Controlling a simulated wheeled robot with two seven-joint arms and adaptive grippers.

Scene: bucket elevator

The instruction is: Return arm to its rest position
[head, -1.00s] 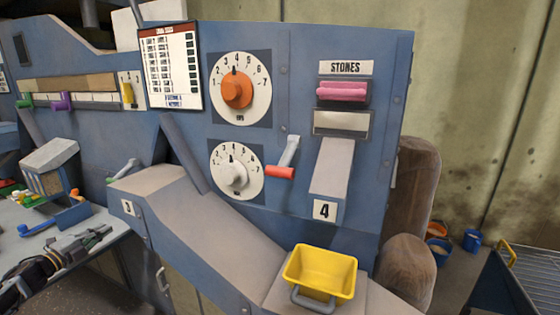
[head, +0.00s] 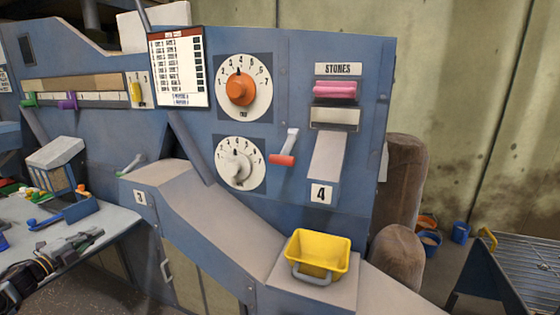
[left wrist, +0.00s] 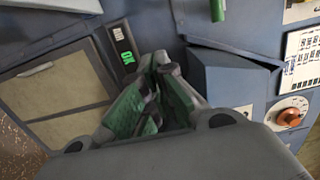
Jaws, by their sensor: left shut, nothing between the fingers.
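My left gripper (head: 92,237) reaches in from the lower left of the head view, low over the grey table. Its fingers are together with nothing held. In the left wrist view its green-padded fingers (left wrist: 155,95) are in the middle, closed on nothing. My right gripper is in neither view.
The blue machine panel has an orange dial (head: 241,90), a white dial (head: 238,170) and a red-handled lever (head: 282,159). A yellow bucket (head: 318,254) sits on the ledge below. A blue scoop-like part (head: 66,214) lies on the grey table (head: 118,222) beside the gripper.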

